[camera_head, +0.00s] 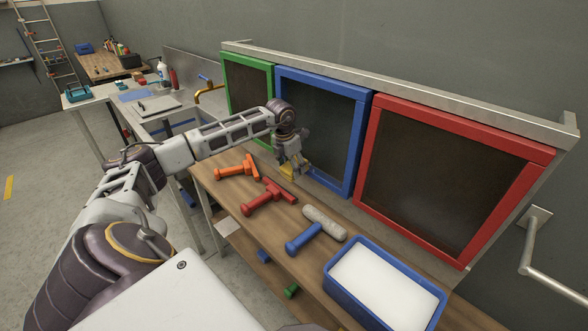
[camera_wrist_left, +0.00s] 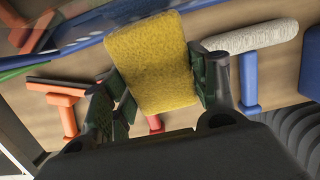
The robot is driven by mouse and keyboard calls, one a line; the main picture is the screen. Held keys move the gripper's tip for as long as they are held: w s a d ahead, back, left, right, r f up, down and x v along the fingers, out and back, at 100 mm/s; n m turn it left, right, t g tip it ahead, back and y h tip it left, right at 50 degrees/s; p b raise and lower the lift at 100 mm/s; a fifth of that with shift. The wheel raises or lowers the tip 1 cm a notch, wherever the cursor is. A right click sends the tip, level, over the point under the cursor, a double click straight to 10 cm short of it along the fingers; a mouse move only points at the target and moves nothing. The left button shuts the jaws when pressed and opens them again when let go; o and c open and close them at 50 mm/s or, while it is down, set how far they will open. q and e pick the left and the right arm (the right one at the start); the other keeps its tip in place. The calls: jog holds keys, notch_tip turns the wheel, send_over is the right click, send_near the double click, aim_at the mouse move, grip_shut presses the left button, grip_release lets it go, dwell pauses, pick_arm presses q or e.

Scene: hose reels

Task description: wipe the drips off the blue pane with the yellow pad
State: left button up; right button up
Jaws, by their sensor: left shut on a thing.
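The blue pane (camera_head: 325,113) is a dark panel in a blue frame, upright in the middle of three at the back of the bench. My left gripper (camera_head: 290,165) is in front of its lower left part. The left gripper (camera_wrist_left: 160,90) is shut on the yellow pad (camera_wrist_left: 152,62), which sits between its fingers in the left wrist view. In the head view only a little of the pad (camera_head: 287,171) shows below the fingers. I cannot make out drips on the pane, and cannot tell whether the pad touches it. My right gripper is not in view.
A green-framed pane (camera_head: 246,85) stands left and a red-framed pane (camera_head: 440,172) right. On the wooden bench lie an orange squeegee (camera_head: 238,170), a red squeegee (camera_head: 267,196), a blue-handled roller (camera_head: 316,228) and a blue tub (camera_head: 385,285) with white contents.

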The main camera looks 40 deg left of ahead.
pick_arm(q)
jog(key=shift+w+a+r, duration=0.1)
jog(key=shift+a+r, duration=0.05)
jog(key=shift+a, duration=0.15)
jog(key=a, duration=0.3)
jog(key=shift+w+a, duration=0.1)
dwell(0.6)
jog(key=shift+a, duration=0.15)
jog(key=shift+a, duration=1.6)
jog(key=shift+w+a, duration=0.15)
jog(key=shift+a, duration=0.7)
jog(key=shift+w+a, duration=0.15)
jog(key=shift+a, duration=0.7)
